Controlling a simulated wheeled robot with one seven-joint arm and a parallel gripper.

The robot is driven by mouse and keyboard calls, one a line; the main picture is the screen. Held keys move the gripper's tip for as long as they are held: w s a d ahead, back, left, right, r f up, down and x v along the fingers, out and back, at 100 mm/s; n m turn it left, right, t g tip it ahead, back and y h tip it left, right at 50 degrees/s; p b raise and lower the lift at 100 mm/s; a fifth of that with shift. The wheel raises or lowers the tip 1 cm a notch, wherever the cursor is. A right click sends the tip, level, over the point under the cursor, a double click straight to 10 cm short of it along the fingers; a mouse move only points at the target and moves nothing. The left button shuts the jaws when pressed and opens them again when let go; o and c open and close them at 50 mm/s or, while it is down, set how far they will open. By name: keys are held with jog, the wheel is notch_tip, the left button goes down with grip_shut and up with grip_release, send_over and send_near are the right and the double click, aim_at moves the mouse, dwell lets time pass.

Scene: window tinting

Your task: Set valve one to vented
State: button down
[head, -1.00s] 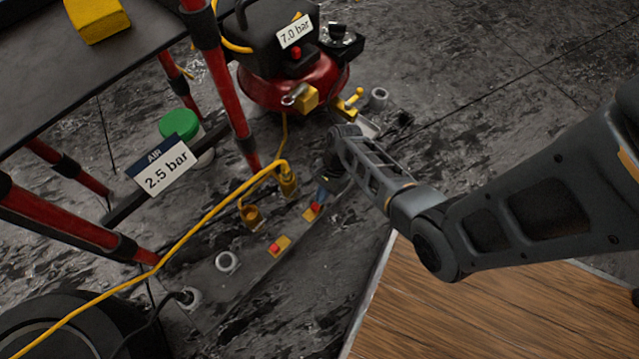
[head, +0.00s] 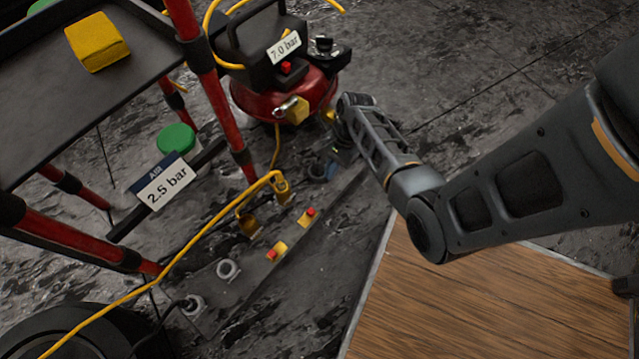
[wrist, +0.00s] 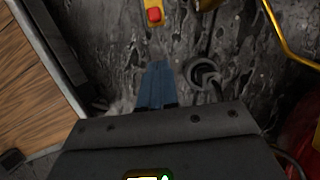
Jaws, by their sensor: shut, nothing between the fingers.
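Two yellow plates with red knobs lie on the floor strip in the head view, a near one (head: 276,252) and a far one (head: 308,216). I cannot read any mark that says which is valve one. A yellow block with a red knob (wrist: 154,14) shows at the top of the wrist view. My gripper (head: 324,172) is beyond the far knob, toward the compressor, apart from it. In the wrist view its blue fingers (wrist: 155,84) are together and empty, below the red knob in the picture. My arm hides part of the area under the compressor.
The red compressor (head: 285,95) marked 7.0 bar stands behind. A red-legged cart (head: 60,110) is at left, with a 2.5 bar sign (head: 163,185). A yellow hose (head: 215,215) crosses the floor. A grey socket (wrist: 204,74) sits right of my fingers. A wooden board (head: 480,300) is at right.

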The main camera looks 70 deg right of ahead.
aim_at(311, 212)
jog(key=b+x, duration=0.2)
jog(key=x, duration=0.1)
jog(key=d+b+x, duration=0.1)
jog(key=b+x, duration=0.1)
jog(key=x, duration=0.1)
jog(key=s+b+x, duration=0.1)
jog(key=b+x, duration=0.1)
jog(key=x, duration=0.1)
jog(key=shift+w+d+f, duration=0.1)
jog(key=shift+d+f, duration=0.2)
jog(key=shift+f, duration=0.15)
jog(key=a, duration=0.1)
jog(key=w+a+b, duration=0.1)
jog(key=a, duration=0.1)
jog(key=shift+f, duration=0.1)
jog(key=shift+w+a, duration=0.15)
jog(key=shift+a, duration=0.4)
